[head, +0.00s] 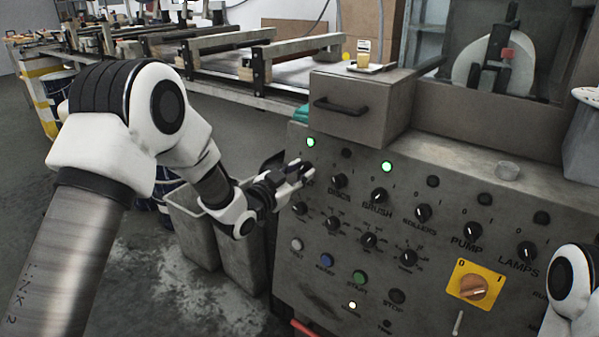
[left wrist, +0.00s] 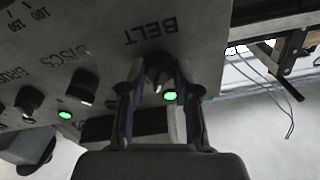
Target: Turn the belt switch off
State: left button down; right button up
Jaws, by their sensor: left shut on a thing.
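The belt switch is a dark knob (left wrist: 157,70) under the upside-down BELT label in the left wrist view. My left gripper (left wrist: 157,78) has a finger on each side of this knob and is shut on it. A lit green lamp (left wrist: 170,96) shows between the fingers beside the knob. In the head view my left gripper (head: 302,173) is at the upper left of the control panel (head: 330,240) and covers most of the belt switch. A lit green lamp (head: 310,142) is just above it. Part of my right arm shows at the lower right; its gripper is out of view.
The discs knob (head: 339,180) and brush knob (head: 379,195) sit close to the right of the belt switch. A second green lamp (head: 387,166) is lit. A drawer box (head: 360,105) juts out above. Grey bins (head: 192,228) stand left of the panel.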

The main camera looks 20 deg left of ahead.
pick_arm(q)
jog(key=shift+n, duration=0.3)
jog(key=n+p, duration=0.2)
jog(key=n, duration=0.1)
jog(key=n+y+p, duration=0.1)
jog(key=n+p, duration=0.1)
jog(key=n, duration=0.1)
jog(key=shift+d+r+y, duration=0.15)
jog(key=shift+r+y, duration=0.05)
jog(key=shift+y, duration=0.1)
jog(key=n+y+p, duration=0.1)
jog(key=n+p, duration=0.1)
jog(key=n, duration=0.2)
jog(key=shift+n+p, duration=0.9)
jog(key=shift+n, duration=0.4)
jog(key=shift+f, duration=0.1)
jog(key=c, duration=0.8)
grip_release()
